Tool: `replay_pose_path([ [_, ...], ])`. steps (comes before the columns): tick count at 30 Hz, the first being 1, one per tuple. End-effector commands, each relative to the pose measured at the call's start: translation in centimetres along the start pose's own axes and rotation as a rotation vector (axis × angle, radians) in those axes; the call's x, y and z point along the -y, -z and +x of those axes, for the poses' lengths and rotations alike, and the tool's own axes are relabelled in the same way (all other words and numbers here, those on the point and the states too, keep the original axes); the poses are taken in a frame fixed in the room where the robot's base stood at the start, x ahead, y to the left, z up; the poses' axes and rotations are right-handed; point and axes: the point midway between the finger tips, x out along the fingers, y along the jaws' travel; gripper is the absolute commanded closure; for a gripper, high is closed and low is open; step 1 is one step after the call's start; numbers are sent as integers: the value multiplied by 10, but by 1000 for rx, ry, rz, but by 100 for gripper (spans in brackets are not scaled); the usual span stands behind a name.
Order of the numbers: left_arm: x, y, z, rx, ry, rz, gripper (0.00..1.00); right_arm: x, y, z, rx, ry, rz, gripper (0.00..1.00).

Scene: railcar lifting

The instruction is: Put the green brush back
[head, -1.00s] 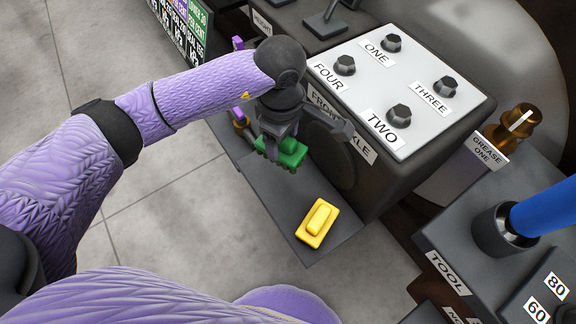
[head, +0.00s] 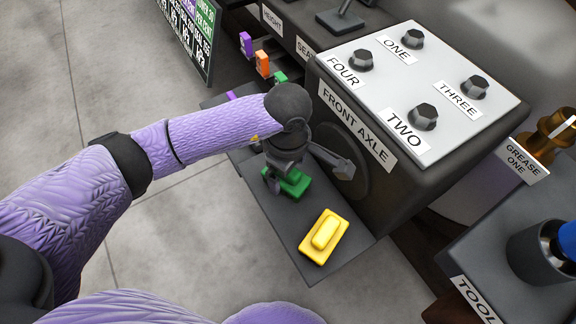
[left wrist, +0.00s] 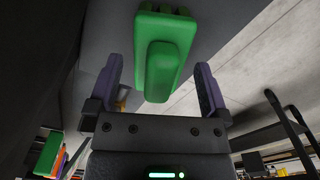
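The green brush (head: 294,184) lies on the dark grey shelf (head: 290,222) beside the front axle box, up-left of the yellow brush (head: 325,237). My left gripper (head: 290,178) is right over the green brush and hides part of it in the head view. In the left wrist view the green brush (left wrist: 165,62) sits between the two fingers (left wrist: 158,85), with gaps showing at both sides. The left gripper is open. My right gripper is not in view.
The front axle box (head: 440,165) with knobs on top stands just right of the gripper. Purple (head: 246,43), orange (head: 262,63) and green (head: 280,77) tags stand behind. A tool holder (head: 530,250) is at right. Floor left of the shelf is clear.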

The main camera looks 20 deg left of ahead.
Motion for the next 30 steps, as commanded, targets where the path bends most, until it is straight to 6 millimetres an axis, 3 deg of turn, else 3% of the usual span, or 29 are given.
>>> replay_pose_path([
  [5,0,0,-7,0,-2,1,0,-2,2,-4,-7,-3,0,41],
  [12,-1,0,-78,-4,-11,1,0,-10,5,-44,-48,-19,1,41],
  [18,0,0,-118,-2,-6,1,0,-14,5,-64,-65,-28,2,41],
  [30,0,0,-123,0,1,0,0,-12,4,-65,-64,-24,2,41],
])
